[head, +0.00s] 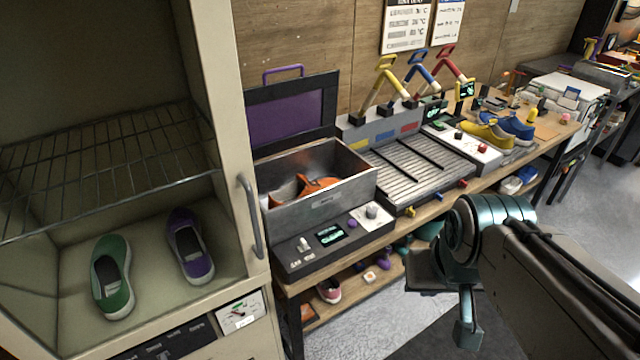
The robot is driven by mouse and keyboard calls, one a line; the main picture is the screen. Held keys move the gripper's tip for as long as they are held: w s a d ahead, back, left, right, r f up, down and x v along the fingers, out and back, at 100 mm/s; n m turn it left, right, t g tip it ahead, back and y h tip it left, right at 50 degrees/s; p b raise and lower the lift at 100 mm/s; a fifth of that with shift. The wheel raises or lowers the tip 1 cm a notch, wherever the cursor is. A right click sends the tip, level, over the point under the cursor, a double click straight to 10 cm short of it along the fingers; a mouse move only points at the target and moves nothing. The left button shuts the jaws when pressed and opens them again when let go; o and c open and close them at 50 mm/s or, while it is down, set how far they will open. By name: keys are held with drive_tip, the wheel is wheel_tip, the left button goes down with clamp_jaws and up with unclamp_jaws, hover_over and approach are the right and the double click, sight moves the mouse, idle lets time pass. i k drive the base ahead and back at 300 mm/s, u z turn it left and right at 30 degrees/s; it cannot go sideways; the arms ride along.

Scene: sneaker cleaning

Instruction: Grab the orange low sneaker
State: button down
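The orange low sneaker (318,185) lies inside an open grey metal basin (345,200) on the workbench. The basin's front wall hides its lower part, so only its upper part shows. My gripper (455,297) hangs at the lower right, in front of the bench and well to the right of the basin. It is apart from the sneaker and I see nothing held in it. The finger gap is not clear from this angle.
A raised lid (290,112) stands behind the basin. A cabinet (226,130) at left holds a green shoe (110,277) and a purple shoe (190,248). A ribbed tray (420,170) and yellow (487,133) and blue (515,126) shoes sit to the right. Floor in front is clear.

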sight(300, 187)
drive_tip(key=u, duration=0.25)
drive_tip(key=i, duration=0.7)
drive_tip(key=u, duration=0.5)
drive_tip(key=k, duration=1.05)
drive_tip(key=z, duration=0.75)
drive_tip(key=i, duration=0.75)
drive_tip(key=u, duration=0.4)
drive_tip(key=i, duration=0.85)
drive_tip(key=u, duration=0.8)
